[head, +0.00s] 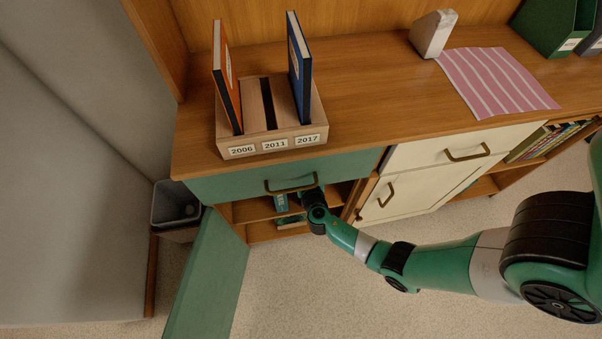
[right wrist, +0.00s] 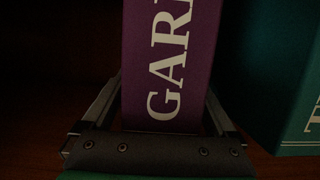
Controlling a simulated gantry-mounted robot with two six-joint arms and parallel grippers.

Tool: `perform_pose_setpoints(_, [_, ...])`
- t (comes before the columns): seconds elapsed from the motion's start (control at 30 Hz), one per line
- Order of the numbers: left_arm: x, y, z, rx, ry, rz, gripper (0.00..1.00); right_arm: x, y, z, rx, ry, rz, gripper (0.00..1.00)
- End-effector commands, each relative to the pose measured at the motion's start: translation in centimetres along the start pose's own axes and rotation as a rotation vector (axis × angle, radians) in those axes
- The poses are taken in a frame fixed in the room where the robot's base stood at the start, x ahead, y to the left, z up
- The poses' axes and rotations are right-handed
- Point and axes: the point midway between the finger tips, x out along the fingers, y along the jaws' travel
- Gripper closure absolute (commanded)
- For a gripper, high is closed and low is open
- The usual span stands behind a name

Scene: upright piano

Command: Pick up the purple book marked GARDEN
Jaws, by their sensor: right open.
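The purple book (right wrist: 168,60) stands upright in the right wrist view, its spine facing me with the white letters "GAR" and part of another showing. My right gripper (right wrist: 162,100) is open, with one finger on each side of the book's lower spine. I cannot tell whether the fingers touch it. In the head view my right gripper (head: 313,198) reaches into the open cabinet under the teal drawer, and the purple book is hidden there. My left gripper is not in view.
A teal book (right wrist: 275,75) stands close to the purple one on the right. The teal drawer (head: 230,187) is just above my wrist. The open green door (head: 212,275) hangs at the cabinet's left. A wooden rack (head: 240,146) with orange and blue books stands on top.

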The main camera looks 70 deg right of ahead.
Motion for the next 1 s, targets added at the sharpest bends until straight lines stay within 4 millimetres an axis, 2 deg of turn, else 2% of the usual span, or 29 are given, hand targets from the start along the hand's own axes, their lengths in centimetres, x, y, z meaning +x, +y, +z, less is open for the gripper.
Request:
perform_pose_setpoints(0.13, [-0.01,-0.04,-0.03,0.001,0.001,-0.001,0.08,-0.04,0.0,0.03,0.0,-0.001,0.0,0.09])
perform_pose_setpoints(0.63, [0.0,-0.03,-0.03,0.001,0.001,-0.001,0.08,-0.05,-0.01,0.02,0.0,-0.001,0.0,0.99])
perform_pose_setpoints(1.0, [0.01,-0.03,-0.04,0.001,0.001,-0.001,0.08,-0.04,-0.06,-0.11,0.0,0.002,-0.001,1.0])
